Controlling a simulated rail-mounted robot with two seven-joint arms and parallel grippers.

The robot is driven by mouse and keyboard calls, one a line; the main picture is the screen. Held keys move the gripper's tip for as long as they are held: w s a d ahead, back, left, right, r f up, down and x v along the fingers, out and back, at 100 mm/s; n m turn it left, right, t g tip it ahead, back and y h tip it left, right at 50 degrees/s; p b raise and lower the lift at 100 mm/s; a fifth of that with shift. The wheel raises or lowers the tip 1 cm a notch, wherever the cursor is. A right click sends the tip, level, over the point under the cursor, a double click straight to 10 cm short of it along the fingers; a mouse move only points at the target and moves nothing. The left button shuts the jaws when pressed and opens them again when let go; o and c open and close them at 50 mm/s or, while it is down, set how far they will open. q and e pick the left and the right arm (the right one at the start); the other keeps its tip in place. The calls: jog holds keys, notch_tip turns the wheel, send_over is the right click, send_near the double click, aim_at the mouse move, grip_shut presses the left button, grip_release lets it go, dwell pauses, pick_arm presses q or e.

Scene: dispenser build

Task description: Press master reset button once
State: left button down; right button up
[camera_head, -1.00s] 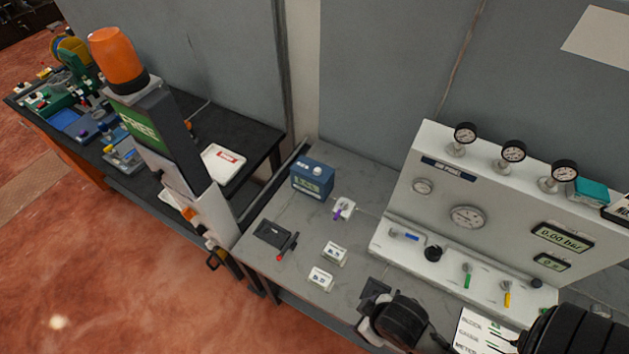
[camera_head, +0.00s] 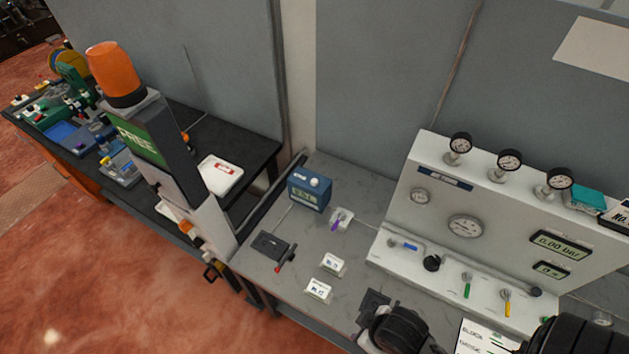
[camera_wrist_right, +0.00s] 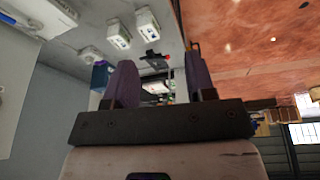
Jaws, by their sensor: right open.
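No button labelled master reset can be made out. A blue box (camera_head: 309,190) with a small display and a pale knob on top stands on the grey bench (camera_head: 330,225); part of a blue box also shows in the right wrist view (camera_wrist_right: 99,76). On the white gauge panel's lower ledge is a black round knob (camera_head: 432,263), with blue, green and yellow levers beside it. My right gripper (camera_wrist_right: 164,85) is open in the right wrist view, with nothing between its fingers, the bench beyond them. My left gripper is not in view.
Two small white boxes (camera_head: 331,264) (camera_head: 318,290) and a black plate with a red-tipped lever (camera_head: 272,246) lie on the bench. A tower with an orange beacon (camera_head: 113,70) and green FREE sign stands left. Gauges top the white panel (camera_head: 440,210).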

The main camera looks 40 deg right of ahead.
grip_shut()
dwell(1.3)
